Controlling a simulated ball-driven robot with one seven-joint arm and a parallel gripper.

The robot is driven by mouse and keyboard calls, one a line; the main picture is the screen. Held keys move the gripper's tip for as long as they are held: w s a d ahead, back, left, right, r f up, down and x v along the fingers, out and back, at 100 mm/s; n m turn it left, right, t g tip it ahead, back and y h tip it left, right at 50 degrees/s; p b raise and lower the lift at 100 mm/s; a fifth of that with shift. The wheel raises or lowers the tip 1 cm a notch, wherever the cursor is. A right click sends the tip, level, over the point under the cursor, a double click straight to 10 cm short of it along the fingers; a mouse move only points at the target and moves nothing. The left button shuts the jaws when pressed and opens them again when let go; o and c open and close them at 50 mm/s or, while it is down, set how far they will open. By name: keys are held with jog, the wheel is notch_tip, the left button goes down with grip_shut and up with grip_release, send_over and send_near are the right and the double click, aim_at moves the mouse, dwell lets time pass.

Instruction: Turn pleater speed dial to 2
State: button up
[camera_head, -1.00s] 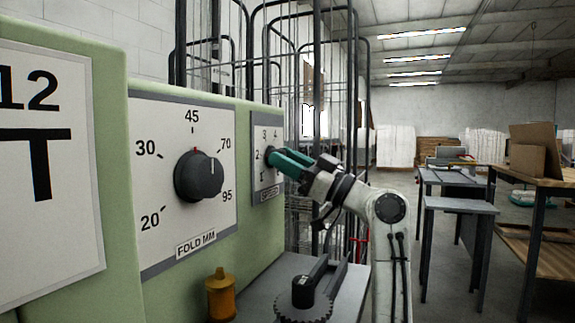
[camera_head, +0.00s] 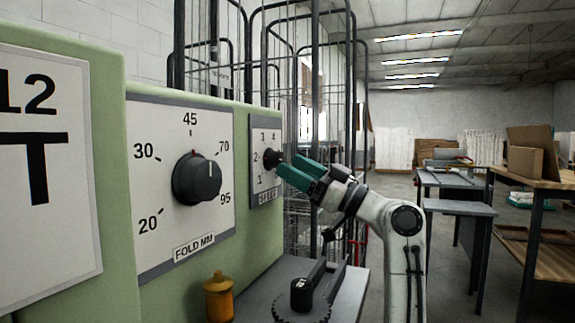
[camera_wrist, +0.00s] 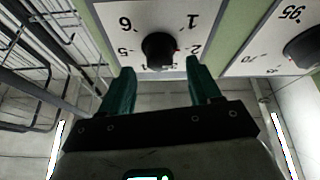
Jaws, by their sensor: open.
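The speed dial (camera_head: 272,159) is a small black knob on a white plate labelled SPEED on the green machine. In the wrist view the dial (camera_wrist: 158,49) appears upside down, with a small reddish mark on its right side, facing roughly toward the 2. The exact pointer angle is too small to be sure of. My gripper (camera_head: 287,165) has green fingers and is open and empty, just off the dial to the right. In the wrist view the fingertips (camera_wrist: 160,67) stand apart on either side of the dial's line, short of the knob. The lower numbers are partly hidden there.
A larger FOLD MM dial (camera_head: 197,178) sits left of the speed plate. An orange knob (camera_head: 218,298) and a grey ledge with a toothed wheel (camera_head: 302,308) lie below. A black wire cage (camera_head: 318,60) stands behind. Grey tables (camera_head: 460,207) stand to the right.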

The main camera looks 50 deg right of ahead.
jog(key=v, duration=0.8)
dwell(0.4)
